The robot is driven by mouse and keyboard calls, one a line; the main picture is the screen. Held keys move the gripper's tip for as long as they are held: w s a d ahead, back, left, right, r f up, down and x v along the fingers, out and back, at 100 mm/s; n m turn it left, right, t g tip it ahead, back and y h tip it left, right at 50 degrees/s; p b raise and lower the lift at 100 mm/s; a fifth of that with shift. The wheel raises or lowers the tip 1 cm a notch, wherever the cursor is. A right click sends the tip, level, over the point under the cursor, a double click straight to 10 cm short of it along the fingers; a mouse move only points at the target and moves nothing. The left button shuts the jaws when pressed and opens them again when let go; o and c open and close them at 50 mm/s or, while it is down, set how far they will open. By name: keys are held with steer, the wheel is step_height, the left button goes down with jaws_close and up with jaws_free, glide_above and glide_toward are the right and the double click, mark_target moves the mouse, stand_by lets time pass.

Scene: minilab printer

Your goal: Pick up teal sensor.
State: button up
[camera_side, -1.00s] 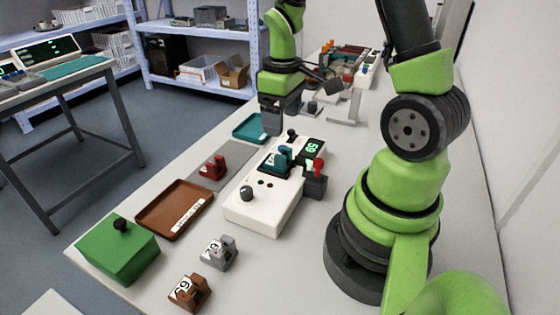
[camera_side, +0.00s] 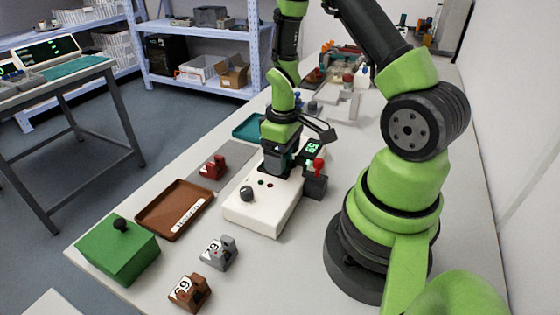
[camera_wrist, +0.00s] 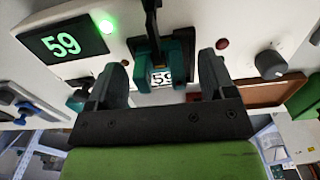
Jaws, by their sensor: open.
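The teal sensor (camera_wrist: 180,52) sits in the slot of the white machine (camera_side: 251,212), with a white label reading 59 on it. My gripper (camera_wrist: 163,66) is open, with one finger on each side of the sensor in the wrist view. There is a visible gap between each finger and the sensor. In the side view my gripper (camera_side: 278,168) is low over the machine and hides the sensor. Whether the fingers are fully down at its height is not clear.
The machine has a display (camera_wrist: 62,44) showing 59, a lit green lamp (camera_wrist: 106,26) and a black knob (camera_side: 246,192). A red-topped black block (camera_side: 315,187) stands close on its right. A brown tray (camera_side: 160,205), a red part (camera_side: 213,167) and a green box (camera_side: 115,255) lie left.

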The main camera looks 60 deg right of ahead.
steer(key=c, duration=1.1)
step_height(320, 180, up, 10)
steer(key=shift+r, duration=0.1)
